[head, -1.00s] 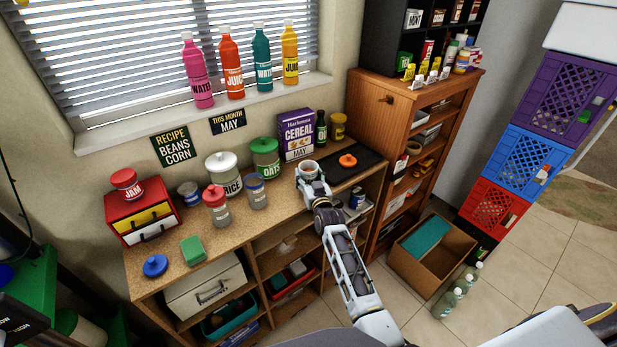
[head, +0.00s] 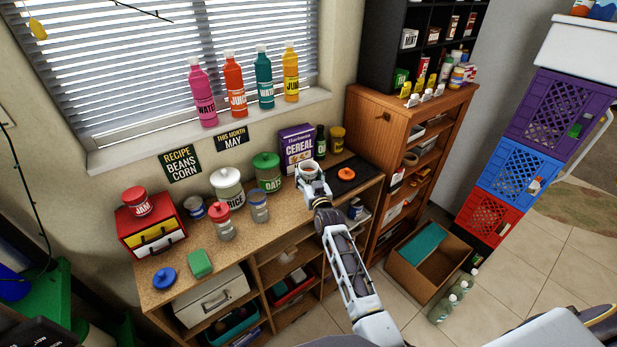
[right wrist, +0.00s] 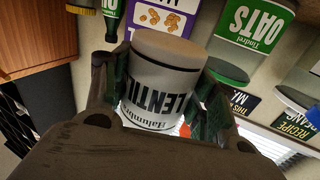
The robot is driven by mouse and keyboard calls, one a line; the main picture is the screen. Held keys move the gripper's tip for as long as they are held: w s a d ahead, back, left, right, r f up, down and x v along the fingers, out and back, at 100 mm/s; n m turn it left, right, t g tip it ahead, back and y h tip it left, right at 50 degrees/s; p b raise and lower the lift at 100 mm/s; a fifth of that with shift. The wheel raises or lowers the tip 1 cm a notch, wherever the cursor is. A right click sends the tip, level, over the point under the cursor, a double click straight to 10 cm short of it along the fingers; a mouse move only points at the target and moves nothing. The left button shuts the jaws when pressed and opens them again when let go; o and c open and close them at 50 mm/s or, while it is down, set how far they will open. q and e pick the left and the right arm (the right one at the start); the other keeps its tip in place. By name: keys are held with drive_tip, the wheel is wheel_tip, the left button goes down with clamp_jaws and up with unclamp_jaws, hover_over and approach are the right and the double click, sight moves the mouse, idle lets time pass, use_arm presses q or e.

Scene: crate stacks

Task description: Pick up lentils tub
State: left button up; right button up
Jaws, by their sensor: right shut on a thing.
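The lentils tub (right wrist: 160,85) is a pale cylinder with a dark label, held between the two fingers of my right gripper (right wrist: 162,92) in the right wrist view. That view is upside down, and the tub's plain tan underside shows. My left gripper is out of view.
The cereal box (head: 296,146), a dark bottle (head: 320,142) and a yellow-lidded jar (head: 337,140) stand close behind. The oats jar (head: 268,178) and rice jar (head: 228,192) are to the left. A tall wooden cabinet (head: 372,118) stands at right.

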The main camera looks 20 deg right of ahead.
drive_tip(key=shift+r+p, duration=0.7)
drive_tip(key=shift+r, duration=0.3)
drive_tip(key=shift+c, duration=0.2)
drive_tip(key=shift+w, duration=0.1)
idle(1.4)
